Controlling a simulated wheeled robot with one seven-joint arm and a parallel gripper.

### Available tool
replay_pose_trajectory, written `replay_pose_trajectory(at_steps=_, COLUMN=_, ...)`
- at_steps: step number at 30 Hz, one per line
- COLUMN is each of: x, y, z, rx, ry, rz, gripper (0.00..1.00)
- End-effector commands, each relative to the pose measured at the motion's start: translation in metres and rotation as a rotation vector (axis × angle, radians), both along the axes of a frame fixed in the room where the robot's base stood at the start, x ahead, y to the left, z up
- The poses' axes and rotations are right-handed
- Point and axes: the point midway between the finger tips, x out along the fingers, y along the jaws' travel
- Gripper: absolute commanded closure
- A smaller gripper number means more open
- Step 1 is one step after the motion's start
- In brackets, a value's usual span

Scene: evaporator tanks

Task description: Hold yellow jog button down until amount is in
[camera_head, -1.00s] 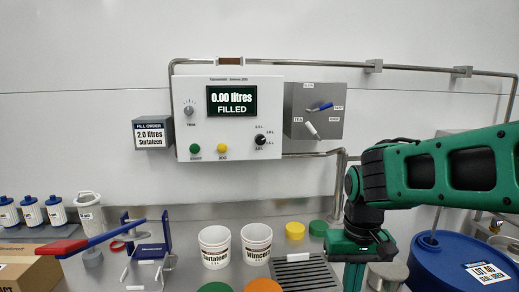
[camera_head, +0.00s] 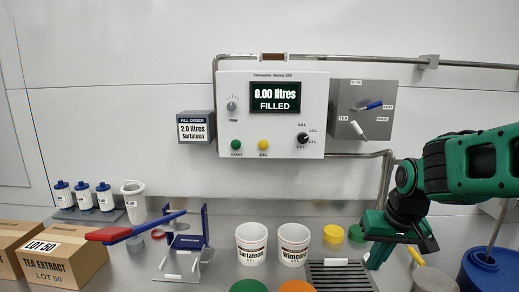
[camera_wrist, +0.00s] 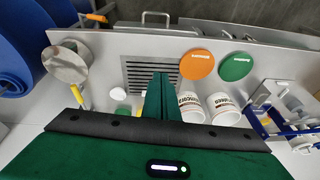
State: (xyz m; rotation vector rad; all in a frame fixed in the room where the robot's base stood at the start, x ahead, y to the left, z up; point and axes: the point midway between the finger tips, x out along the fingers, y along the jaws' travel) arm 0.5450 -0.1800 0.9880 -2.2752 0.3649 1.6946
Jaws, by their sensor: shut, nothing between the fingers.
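The yellow jog button (camera_head: 263,145) is on the lower part of the white control panel (camera_head: 290,148), right of the green start button (camera_head: 236,145). The panel's display (camera_head: 275,98) reads 0.00 litres FILLED. The fill order sign (camera_head: 196,128) on the left reads 2.0 litres Surtaleen. My gripper (camera_head: 374,263) is shut and empty, low at the right above the counter, well apart from the jog button. In the wrist view its closed green fingers (camera_wrist: 162,82) point over the drain grate. The panel is not in the wrist view.
White Surtaleen (camera_head: 251,245) and Wimcoro (camera_head: 293,245) buckets stand below the panel, near a drain grate (camera_head: 340,277). A grey valve box (camera_head: 361,112) with blue and white levers is right of the panel. A red-and-blue lever (camera_head: 135,230) juts out at left. Blue drum (camera_head: 488,270) at right.

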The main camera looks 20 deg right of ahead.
Motion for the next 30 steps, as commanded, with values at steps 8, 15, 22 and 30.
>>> replay_pose_trajectory(at_steps=8, x=0.154, y=0.056, z=0.037, rx=0.064, ry=-0.383, rz=0.184, gripper=1.0)
replay_pose_trajectory(at_steps=15, x=0.256, y=0.126, z=0.097, rx=0.247, ry=-0.736, rz=0.272, gripper=1.0)
replay_pose_trajectory(at_steps=22, x=0.304, y=0.166, z=0.154, rx=0.439, ry=-0.982, rz=0.274, gripper=1.0)
replay_pose_trajectory(at_steps=30, x=0.314, y=0.175, z=0.175, rx=0.502, ry=-1.057, rz=0.264, gripper=1.0)
